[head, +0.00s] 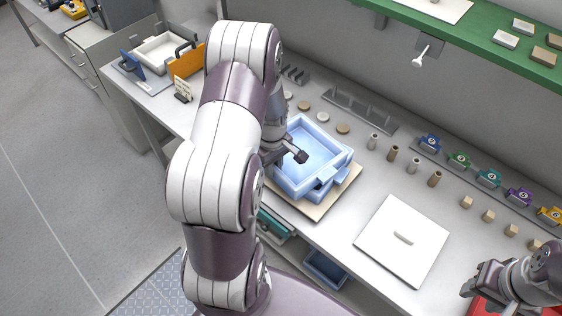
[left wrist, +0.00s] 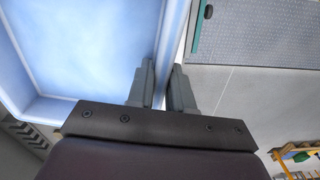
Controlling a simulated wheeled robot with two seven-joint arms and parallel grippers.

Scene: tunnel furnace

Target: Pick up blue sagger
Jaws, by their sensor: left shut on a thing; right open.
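The blue sagger (head: 341,163) is a light blue square open box with side lugs. It is over a beige board (head: 338,195) on the bench; I cannot tell whether it touches the board. My left gripper (head: 296,155) reaches over its left side and is shut on its wall. In the left wrist view the sagger's inside (left wrist: 75,50) fills the left, and its wall runs between the two fingers of my left gripper (left wrist: 163,80). My arm hides the sagger's left part in the head view. My right gripper (head: 476,286) is open, at the lower right.
A white plate with a handle (head: 385,246) lies right of the sagger. Small cylinders (head: 392,154) and numbered colored blocks (head: 488,179) stand behind it. A red object (head: 477,308) is under my right gripper. A green shelf (head: 480,45) overhangs the back.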

